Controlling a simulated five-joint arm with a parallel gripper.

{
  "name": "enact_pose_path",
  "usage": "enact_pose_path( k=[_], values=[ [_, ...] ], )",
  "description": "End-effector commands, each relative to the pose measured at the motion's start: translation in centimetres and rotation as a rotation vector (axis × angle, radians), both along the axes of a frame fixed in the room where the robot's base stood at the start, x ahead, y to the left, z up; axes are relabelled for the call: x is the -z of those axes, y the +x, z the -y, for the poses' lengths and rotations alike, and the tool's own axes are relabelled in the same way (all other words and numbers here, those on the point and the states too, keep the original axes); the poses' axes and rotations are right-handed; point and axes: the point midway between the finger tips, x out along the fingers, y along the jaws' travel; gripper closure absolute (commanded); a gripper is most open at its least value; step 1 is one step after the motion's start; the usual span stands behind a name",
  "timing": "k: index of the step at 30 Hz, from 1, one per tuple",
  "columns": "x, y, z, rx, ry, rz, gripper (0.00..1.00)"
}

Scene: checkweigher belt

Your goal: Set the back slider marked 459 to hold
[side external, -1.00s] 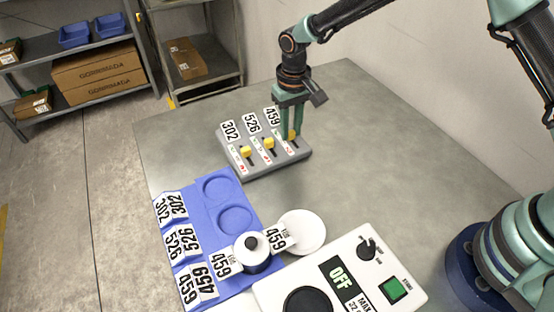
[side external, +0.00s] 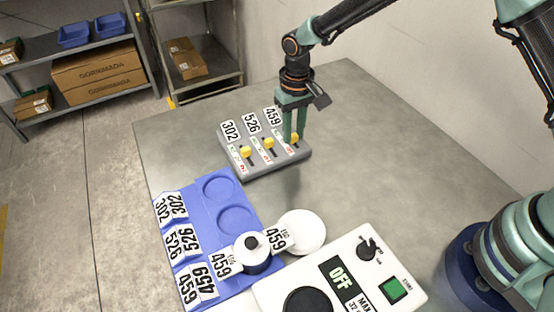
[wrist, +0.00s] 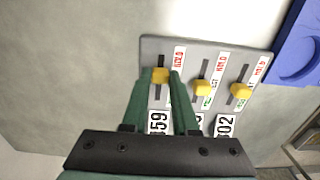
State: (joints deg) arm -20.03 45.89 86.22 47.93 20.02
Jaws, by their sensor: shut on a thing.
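The grey slider box (side external: 262,170) stands on the table with three yellow-knobbed sliders marked 302, 526 and 459. My gripper (side external: 294,138) is down at the 459 slider, shut on its yellow knob (wrist: 160,75). In the wrist view, the knob sits partway along its dark slot, with slot showing at both ends. A red label (wrist: 179,57) that seems to read HOLD lies beside the slot's far end. The 459 plate (side external: 272,117) stands behind the slider. The 526 knob (wrist: 202,88) and 302 knob (wrist: 240,90) sit farther from their red ends.
A blue tray (side external: 205,215) with number cards lies in front of the box. A white scale (side external: 410,290) showing OFF and a white round plate (side external: 308,232) are nearer. The table right of the box is clear.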

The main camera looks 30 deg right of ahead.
Motion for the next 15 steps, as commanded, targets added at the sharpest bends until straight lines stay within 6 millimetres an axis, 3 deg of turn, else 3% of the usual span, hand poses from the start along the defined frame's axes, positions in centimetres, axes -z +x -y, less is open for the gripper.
enact_pose_path(
  k=[6,14,15],
  values=[
    [-0.2,-1.3,0.0,0.000,0.000,0.001,1.00],
    [-0.1,-1.5,0.0,-0.001,-0.002,-0.005,1.00],
    [-0.1,-1.5,-0.1,-0.002,-0.002,-0.004,0.61]
  ],
)
